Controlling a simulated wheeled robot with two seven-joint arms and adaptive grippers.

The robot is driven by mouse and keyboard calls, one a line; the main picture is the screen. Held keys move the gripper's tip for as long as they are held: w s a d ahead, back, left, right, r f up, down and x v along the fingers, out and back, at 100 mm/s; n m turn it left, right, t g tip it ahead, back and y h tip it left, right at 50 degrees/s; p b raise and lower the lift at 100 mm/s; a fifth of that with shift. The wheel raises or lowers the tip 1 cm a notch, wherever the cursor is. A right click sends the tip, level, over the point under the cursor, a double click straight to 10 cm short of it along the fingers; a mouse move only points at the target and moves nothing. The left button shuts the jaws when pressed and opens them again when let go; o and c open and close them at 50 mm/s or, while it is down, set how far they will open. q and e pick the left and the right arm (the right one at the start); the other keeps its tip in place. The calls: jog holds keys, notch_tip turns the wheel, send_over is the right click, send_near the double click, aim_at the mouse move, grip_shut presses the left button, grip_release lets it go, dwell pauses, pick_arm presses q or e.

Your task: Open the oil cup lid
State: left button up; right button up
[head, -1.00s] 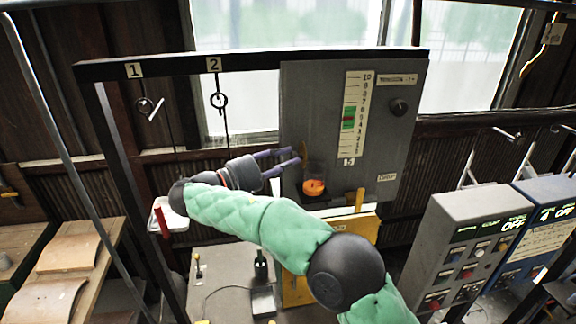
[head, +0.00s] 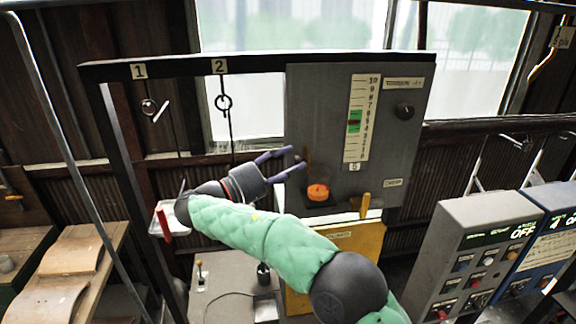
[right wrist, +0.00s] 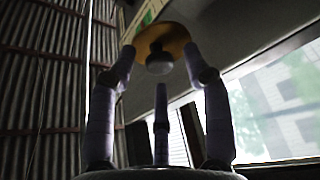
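The oil cup (head: 318,192) is a small clear cup with bright orange oil, on a ledge at the front of the grey panel. Its brass lid looks raised, nearly edge-on, at the cup's back left in the head view (head: 308,158). In the right wrist view the lid (right wrist: 178,34) is a brass disc with a round grey knob, beyond and between the fingertips. My right gripper (head: 296,158) has its purple fingers spread, left of the lid and above the cup. It also shows in the right wrist view (right wrist: 160,72). Any finger contact with the lid is unclear. My left gripper is out of view.
The grey panel (head: 335,120) with a scale and a black knob stands behind the cup. A yellow handle (head: 364,204) is right of the cup. Rings on hooks (head: 223,102) hang from the black frame. Control boxes (head: 475,260) stand at the right.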

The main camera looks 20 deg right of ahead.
jog(key=shift+a+f, duration=0.1)
jog(key=shift+a, duration=0.05)
jog(key=w+v, duration=0.1)
jog(key=v, duration=0.6)
jog(key=shift+s, duration=0.45)
dwell(0.4)
jog(key=shift+a, duration=0.15)
